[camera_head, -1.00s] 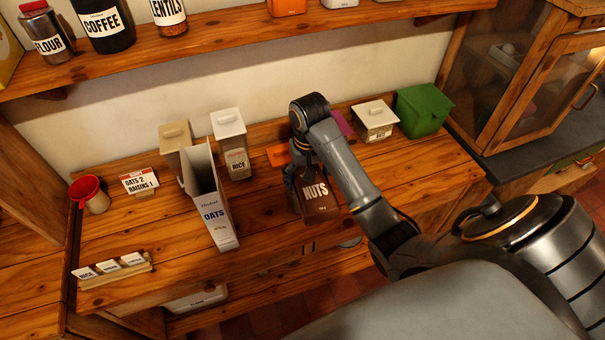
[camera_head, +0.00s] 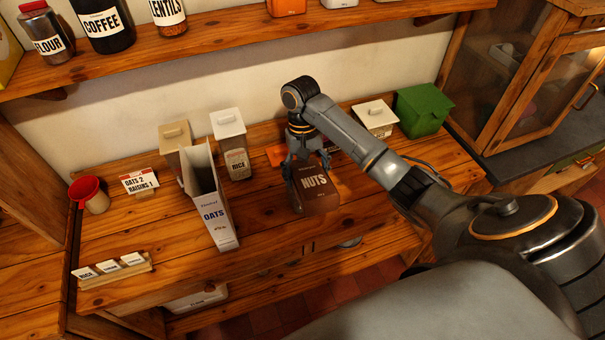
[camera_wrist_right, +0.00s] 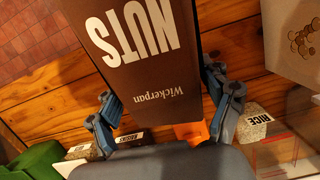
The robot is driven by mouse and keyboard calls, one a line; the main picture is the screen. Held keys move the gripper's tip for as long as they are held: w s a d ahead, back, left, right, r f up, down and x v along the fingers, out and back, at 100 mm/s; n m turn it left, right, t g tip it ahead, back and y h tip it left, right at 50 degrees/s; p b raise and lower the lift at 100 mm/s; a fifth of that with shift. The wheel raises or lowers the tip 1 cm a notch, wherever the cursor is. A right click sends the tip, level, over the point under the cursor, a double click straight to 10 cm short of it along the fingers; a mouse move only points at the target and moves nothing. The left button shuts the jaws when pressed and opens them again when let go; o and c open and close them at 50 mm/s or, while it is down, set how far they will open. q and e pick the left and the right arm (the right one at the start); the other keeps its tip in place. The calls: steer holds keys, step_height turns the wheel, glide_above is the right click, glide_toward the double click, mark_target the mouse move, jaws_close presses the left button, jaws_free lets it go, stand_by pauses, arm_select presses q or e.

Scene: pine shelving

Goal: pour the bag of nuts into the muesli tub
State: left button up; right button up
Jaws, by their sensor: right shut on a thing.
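The brown bag of nuts (camera_head: 322,197), a box-like pack marked NUTS, is at the counter's middle right. My right gripper (camera_head: 303,168) is shut on it, with a finger on each side in the wrist view (camera_wrist_right: 165,108). The bag's printed face fills the middle of that view (camera_wrist_right: 150,65). I cannot tell whether its base touches the counter. No tub with a readable muesli label shows. An orange item (camera_head: 277,155) is partly hidden behind my right gripper. My left gripper is not in view.
An open oats box (camera_head: 216,208) stands left of the bag, near the rice canister (camera_head: 237,160) and a tan-lidded canister (camera_head: 175,137). A white-lidded raisins tub (camera_head: 378,125) and green box (camera_head: 422,110) stand right. The front counter is clear between oats box and bag.

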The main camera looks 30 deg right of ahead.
steer(key=shift+r, duration=0.1)
steer(key=shift+r+g, duration=0.15)
steer(key=shift+g, duration=0.25)
steer(key=shift+w, duration=0.1)
stand_by(0.4)
stand_by(1.4)
steer(key=shift+s+f+t, duration=0.3)
steer(key=shift+t, duration=0.5)
steer(key=shift+a, duration=0.1)
